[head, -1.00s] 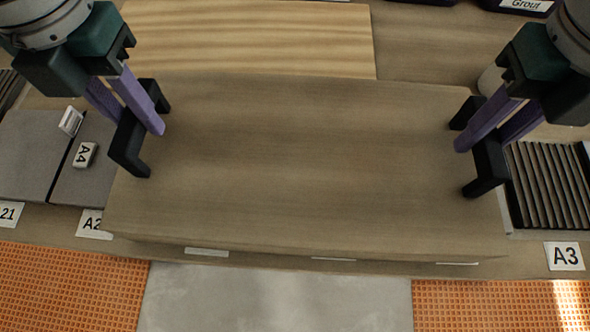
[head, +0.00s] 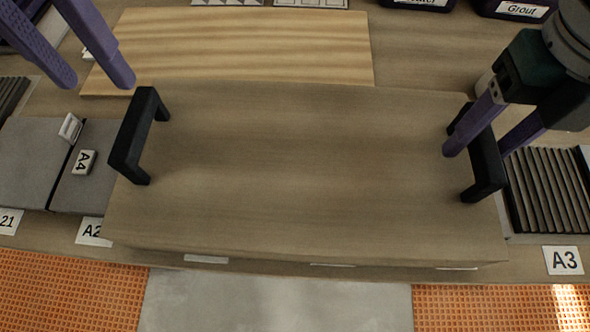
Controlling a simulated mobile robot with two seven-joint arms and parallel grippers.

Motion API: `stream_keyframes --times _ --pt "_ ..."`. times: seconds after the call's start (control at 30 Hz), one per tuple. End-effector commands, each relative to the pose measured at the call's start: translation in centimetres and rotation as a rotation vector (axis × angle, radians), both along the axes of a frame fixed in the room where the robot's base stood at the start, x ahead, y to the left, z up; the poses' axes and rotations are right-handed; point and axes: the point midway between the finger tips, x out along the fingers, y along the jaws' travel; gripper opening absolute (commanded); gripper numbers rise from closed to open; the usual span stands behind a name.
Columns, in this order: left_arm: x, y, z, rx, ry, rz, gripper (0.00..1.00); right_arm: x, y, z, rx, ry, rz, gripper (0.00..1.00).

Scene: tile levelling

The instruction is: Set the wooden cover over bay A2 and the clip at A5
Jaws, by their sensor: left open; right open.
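The wooden cover (head: 300,170) is a wide brown box-like lid with a black left handle (head: 136,136) and a black right handle (head: 485,165). It rests over the middle of the bench, hiding what lies beneath, between the A2 label (head: 92,232) and the A3 label (head: 562,260). My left gripper (head: 97,80) is open and empty, above and left of the left handle. My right gripper (head: 480,146) is open, its fingers on either side of the right handle. A small white clip (head: 70,128) stands on the grey tiles at left. No A5 label is readable.
A white block marked A4 (head: 84,162) lies on the grey tile (head: 90,190). A pale striped board (head: 240,45) lies behind the cover. A ribbed black rack (head: 548,190) is at right. A dark Grout container (head: 515,8) stands at back right.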

Motion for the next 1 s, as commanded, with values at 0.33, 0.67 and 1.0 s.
stream_keyframes --times 0.33,0.67,1.0 --pt "0.0 0.0 3.3 0.001 0.001 0.001 0.57 0.1 0.0 0.9 0.002 -0.003 0.001 0.57" --pt "0.0 0.0 3.2 0.001 0.001 0.0 0.57 0.2 0.0 7.9 0.0 -0.008 0.001 0.57" --pt "0.0 0.0 3.2 0.0 0.001 0.0 0.57 0.0 0.0 11.9 0.0 -0.001 0.0 0.57"
